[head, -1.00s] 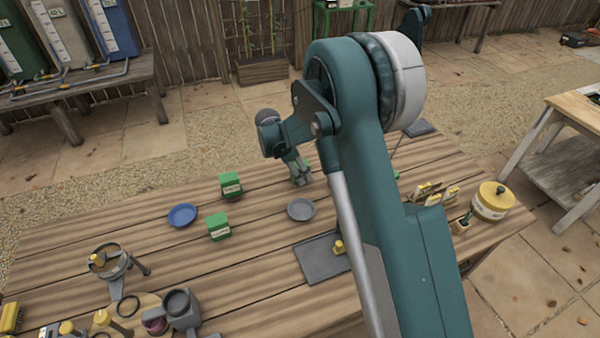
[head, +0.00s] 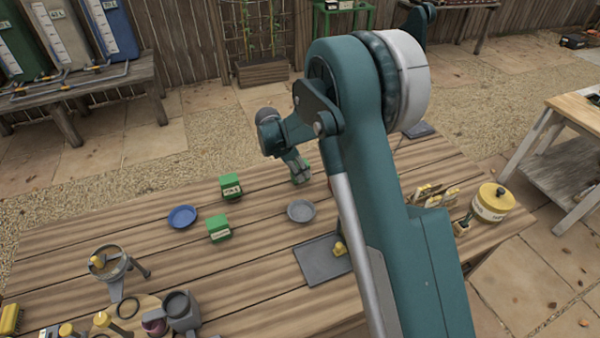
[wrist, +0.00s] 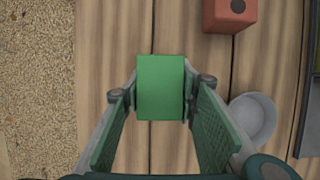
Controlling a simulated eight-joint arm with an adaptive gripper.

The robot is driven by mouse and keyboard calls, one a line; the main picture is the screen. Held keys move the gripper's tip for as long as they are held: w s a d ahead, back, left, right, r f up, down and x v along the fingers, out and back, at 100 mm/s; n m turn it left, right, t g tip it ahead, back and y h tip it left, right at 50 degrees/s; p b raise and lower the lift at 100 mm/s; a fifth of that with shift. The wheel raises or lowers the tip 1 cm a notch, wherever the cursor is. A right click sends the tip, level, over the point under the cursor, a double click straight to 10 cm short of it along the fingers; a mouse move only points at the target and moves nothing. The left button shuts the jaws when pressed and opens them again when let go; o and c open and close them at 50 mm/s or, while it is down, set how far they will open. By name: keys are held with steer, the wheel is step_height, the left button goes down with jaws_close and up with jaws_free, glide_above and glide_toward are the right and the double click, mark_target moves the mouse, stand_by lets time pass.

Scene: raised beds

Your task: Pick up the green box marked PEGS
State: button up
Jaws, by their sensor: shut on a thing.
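My gripper (wrist: 160,90) is shut on a green box (wrist: 160,86), which sits between the two fingertips in the wrist view. Only its plain green top shows there, so I cannot read its marking. In the head view my gripper (head: 300,172) is low over the far edge of the wooden table, and the box in it is hardly visible. Two more green boxes with pale labels, one farther back (head: 231,186) and one nearer (head: 218,228), stand to the left. Their labels are too small to read surely.
A grey dish (head: 301,210) lies close to my gripper, and a blue dish (head: 182,217) lies left. A reddish box (wrist: 229,14) with a dark dot shows in the wrist view. A dark tray (head: 322,259) and a yellow-lidded pot (head: 492,202) stand nearer and right.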

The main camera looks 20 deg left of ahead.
steer(key=shift+r+p, duration=0.3)
steer(key=shift+r, duration=4.1)
